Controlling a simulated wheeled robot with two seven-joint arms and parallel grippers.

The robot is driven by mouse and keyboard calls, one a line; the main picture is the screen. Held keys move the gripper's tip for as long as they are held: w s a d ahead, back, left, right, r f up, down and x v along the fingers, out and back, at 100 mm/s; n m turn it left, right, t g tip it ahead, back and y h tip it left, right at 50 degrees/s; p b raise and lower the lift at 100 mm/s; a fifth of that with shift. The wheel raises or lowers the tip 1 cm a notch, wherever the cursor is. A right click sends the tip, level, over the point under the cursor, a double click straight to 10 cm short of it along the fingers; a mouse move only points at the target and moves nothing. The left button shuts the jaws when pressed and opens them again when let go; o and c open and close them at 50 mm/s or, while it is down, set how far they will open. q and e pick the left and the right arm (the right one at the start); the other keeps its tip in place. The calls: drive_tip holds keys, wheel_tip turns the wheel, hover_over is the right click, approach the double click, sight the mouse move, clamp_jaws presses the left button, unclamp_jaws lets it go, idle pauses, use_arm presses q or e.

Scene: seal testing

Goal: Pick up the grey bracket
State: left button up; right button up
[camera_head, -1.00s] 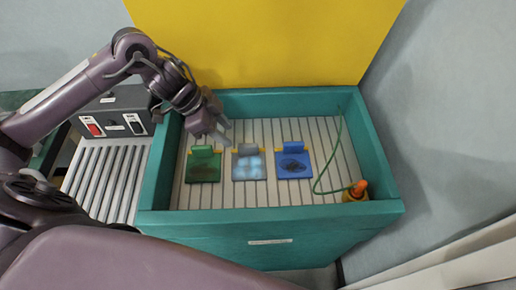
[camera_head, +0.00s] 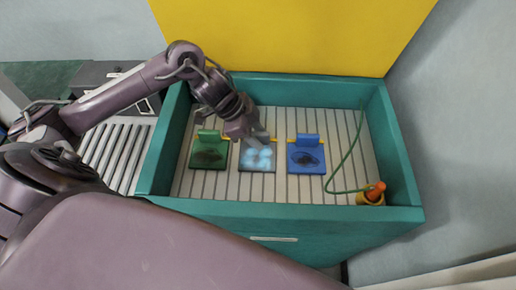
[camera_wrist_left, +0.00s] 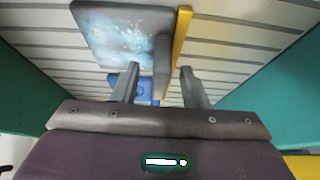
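The grey bracket (camera_head: 256,158) has pale blue-white patches on its flat plate. It lies on the slatted floor of the teal tray, between a green bracket (camera_head: 209,152) and a blue bracket (camera_head: 306,157). My left gripper (camera_head: 262,139) is at the grey bracket's upright tab, which it largely hides in the head view. In the left wrist view the grey bracket (camera_wrist_left: 118,32) shows at the top, its upright tab (camera_wrist_left: 162,66) between the two spread fingers of my left gripper (camera_wrist_left: 158,84). A gap shows beside the tab. My right gripper is out of view.
The teal tray (camera_head: 280,209) has raised walls around the brackets. Yellow strips run behind the brackets. An orange-tipped tool (camera_head: 375,192) with a green cord stands in the front right corner. A yellow panel (camera_head: 290,35) rises behind.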

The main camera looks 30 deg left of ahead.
use_arm(q)
drive_tip(key=shift+w+d+f, duration=0.15)
drive_tip(key=shift+d+f, duration=0.1)
drive_tip(key=shift+f, duration=0.3)
clamp_jaws()
drive_tip(key=shift+r, duration=0.15)
drive_tip(key=shift+w+r, duration=0.1)
drive_tip(key=shift+r, duration=0.45)
wheel_tip(320, 180, up, 9)
drive_tip(key=shift+f+p, duration=0.2)
drive_tip(key=shift+p, duration=0.25)
wheel_tip(320, 180, up, 10)
drive_tip(key=p, duration=0.3)
